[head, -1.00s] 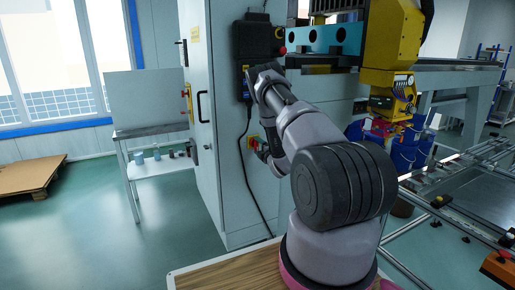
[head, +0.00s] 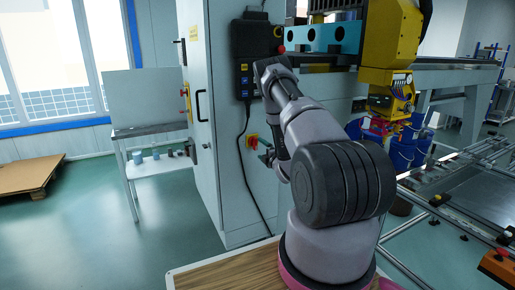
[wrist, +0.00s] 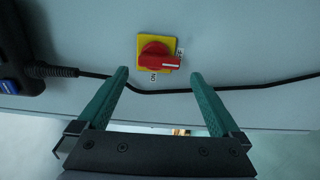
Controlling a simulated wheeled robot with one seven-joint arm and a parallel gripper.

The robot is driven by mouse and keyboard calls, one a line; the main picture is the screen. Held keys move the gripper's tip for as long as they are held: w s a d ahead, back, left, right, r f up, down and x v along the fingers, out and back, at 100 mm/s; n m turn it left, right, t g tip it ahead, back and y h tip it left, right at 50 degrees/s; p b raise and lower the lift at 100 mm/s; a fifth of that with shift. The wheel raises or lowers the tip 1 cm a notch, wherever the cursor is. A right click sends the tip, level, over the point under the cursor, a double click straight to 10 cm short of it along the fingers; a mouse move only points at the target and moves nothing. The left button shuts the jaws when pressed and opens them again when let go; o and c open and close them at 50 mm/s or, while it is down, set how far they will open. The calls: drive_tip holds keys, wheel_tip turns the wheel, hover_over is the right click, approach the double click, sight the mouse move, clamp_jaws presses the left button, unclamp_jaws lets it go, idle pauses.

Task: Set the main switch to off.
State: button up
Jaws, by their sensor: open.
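The main switch (wrist: 156,50) is a red rotary knob on a yellow square plate, on a pale cabinet face. In the wrist view its handle points right, slightly down. One small label under the plate looks like "ON"; another by the handle's right end is partly hidden. In the head view the switch (head: 252,142) is small, low on the cabinet front. My gripper (wrist: 159,74) is open and empty, its two green fingers apart below the switch in the wrist view, not touching it. In the head view my gripper (head: 266,157) is small and partly hidden by my arm.
A black cable (wrist: 150,92) crosses the panel just past the fingertips, from a black control box (wrist: 18,60). The box also hangs on the cabinet in the head view (head: 240,50). A yellow machine head (head: 393,40) and blue buckets (head: 403,152) are at right. Open floor lies left.

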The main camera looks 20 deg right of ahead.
drive_tip(key=s, duration=0.5)
drive_tip(key=shift+s, duration=0.15)
drive_tip(key=shift+d, duration=0.1)
drive_tip(key=w+d+r+m+h, duration=0.1)
drive_tip(key=w+r+m+h, duration=0.3)
drive_tip(key=r, duration=0.7)
drive_tip(key=s+a+r+m+g, duration=0.25)
drive_tip(key=r+m, duration=0.25)
drive_tip(key=r, duration=0.5)
drive_tip(key=s+a+r+m+g, duration=0.2)
drive_tip(key=s+a+r+m, duration=0.15)
drive_tip(key=r+m, duration=0.45)
drive_tip(key=s+a+r+m+g+y, duration=0.1)
drive_tip(key=s+a+r+g, duration=0.1)
drive_tip(key=s+a+r, duration=0.45)
drive_tip(key=s+a+r+m+g+y, duration=0.1)
drive_tip(key=s+a+r, duration=0.15)
drive_tip(key=s, duration=0.65)
drive_tip(key=s+a+m+g+y, duration=0.1)
drive_tip(key=s+a, duration=0.3)
drive_tip(key=s, duration=0.6)
drive_tip(key=s+a+r+m+g+y, duration=0.1)
drive_tip(key=s+a, duration=0.4)
drive_tip(key=s, duration=0.5)
drive_tip(key=shift+s+r+m+g+y, duration=0.25)
drive_tip(key=shift+s+m+g+y, duration=0.15)
drive_tip(key=shift+m+g+y, duration=0.45)
